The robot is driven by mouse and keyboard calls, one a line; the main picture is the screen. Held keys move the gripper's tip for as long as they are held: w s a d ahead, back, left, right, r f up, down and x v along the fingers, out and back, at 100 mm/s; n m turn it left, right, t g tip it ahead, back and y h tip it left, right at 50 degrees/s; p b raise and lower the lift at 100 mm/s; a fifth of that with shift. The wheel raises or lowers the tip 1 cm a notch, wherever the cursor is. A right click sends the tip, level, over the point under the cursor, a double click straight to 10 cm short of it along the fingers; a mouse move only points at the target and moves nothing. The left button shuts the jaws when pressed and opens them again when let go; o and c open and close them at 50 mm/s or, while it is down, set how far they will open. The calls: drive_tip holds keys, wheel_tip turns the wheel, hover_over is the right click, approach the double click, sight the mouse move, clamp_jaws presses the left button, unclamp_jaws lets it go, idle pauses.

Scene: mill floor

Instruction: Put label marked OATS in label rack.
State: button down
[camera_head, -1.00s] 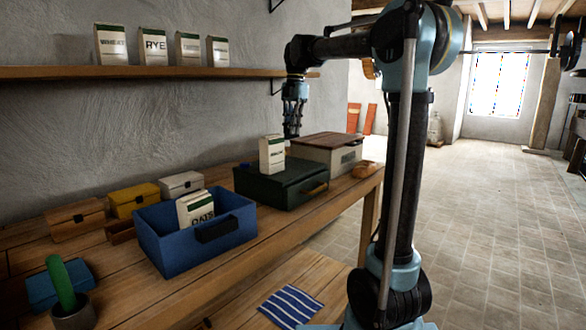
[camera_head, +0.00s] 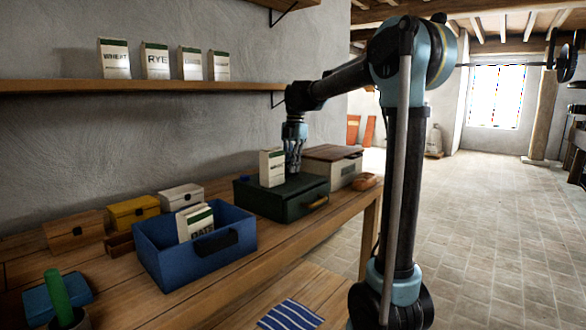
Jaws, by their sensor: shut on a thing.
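My gripper (camera_head: 293,165) points down over the dark green box (camera_head: 262,204), just right of a pale carton (camera_head: 272,170) with a green top that stands upright there. Its fingers look drawn together. What they hold is too small or hidden to make out, and I cannot tell whether they touch the carton. The word OATS reads on a pale carton (camera_head: 197,226) leaning in the blue open box (camera_head: 168,262), left of the gripper. No separate OATS label shows clearly. I cannot tell which thing is the label rack.
The wall shelf (camera_head: 120,86) bears several cartons, one reading RYE (camera_head: 155,62). Yellow (camera_head: 133,210), white (camera_head: 181,196) and brown (camera_head: 75,231) boxes stand behind the blue one. A lidded pale box (camera_head: 340,172) is at the right. A green cylinder (camera_head: 56,294) stands front left.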

drive_tip(key=shift+f, duration=0.3)
drive_tip(key=c, duration=1.6)
unclamp_jaws()
drive_tip(key=shift+c, duration=0.2)
wheel_tip(320, 180, up, 17)
drive_tip(key=w+d, duration=0.2)
